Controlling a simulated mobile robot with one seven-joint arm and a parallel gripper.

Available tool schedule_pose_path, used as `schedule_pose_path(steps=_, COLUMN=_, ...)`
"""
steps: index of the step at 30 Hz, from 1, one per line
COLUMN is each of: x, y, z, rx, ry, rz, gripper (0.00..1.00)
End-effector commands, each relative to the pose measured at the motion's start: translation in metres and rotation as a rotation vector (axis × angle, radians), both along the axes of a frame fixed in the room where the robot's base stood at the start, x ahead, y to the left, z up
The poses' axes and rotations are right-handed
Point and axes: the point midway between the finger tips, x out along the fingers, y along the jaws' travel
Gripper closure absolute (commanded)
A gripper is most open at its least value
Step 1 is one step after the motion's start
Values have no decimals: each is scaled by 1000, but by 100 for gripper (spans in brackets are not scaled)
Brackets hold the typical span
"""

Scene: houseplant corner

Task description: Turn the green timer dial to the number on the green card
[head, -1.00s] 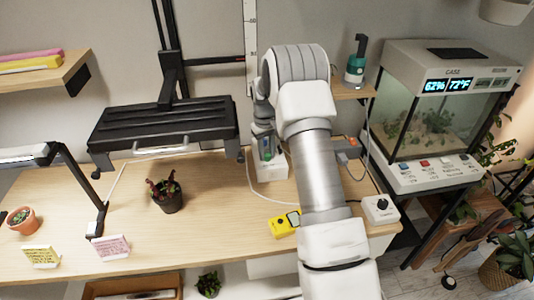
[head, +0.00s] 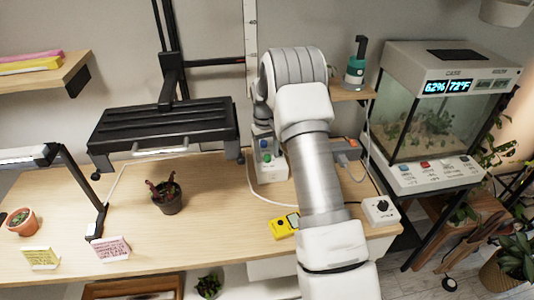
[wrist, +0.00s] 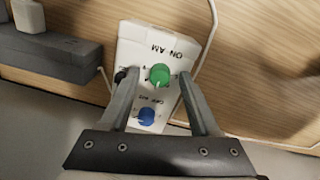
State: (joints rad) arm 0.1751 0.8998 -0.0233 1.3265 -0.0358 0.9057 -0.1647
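The green dial (wrist: 159,74) sits on the face of a white timer box (wrist: 151,38), with a blue dial (wrist: 147,116) beside it. In the head view the green dial (head: 264,144) and the blue dial (head: 267,157) show on the box (head: 272,172) at the back of the table. My gripper (wrist: 160,76) is open and empty, its fingertips spread to either side of the green dial; I cannot tell how far off they are. A yellow card (head: 41,258) and a pink card (head: 113,248) stand at the front left, their writing unreadable. I see no clearly green card.
A potted plant (head: 166,194) stands mid-table. A yellow meter (head: 284,226) and a white box with a black knob (head: 380,209) are near my arm. A black lamp (head: 97,222) stands at the left. A white cable runs beside the timer box.

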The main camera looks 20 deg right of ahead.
Motion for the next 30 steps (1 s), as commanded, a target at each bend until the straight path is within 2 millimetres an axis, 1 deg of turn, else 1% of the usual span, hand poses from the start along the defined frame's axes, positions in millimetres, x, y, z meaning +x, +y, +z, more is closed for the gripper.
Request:
schedule_pose_path(steps=7, x=0, y=0, z=1, rx=1, ry=1, rz=0, gripper=37)
schedule_pose_path(steps=11, x=0, y=1, z=12, rx=0, ry=-1, rz=0, gripper=37)
schedule_pose_path(steps=14, x=1, y=2, z=31, rx=0, ry=-3, rz=0, gripper=37)
schedule_pose_path(steps=24, x=1, y=5, z=114, rx=0, ry=-3, rz=0, gripper=37)
schedule_pose_path(steps=27, x=1, y=6, z=136, rx=0, ry=-4, rz=0, gripper=37)
schedule_pose_path(steps=30, x=0, y=7, z=153, rx=0, ry=-2, rz=0, gripper=37)
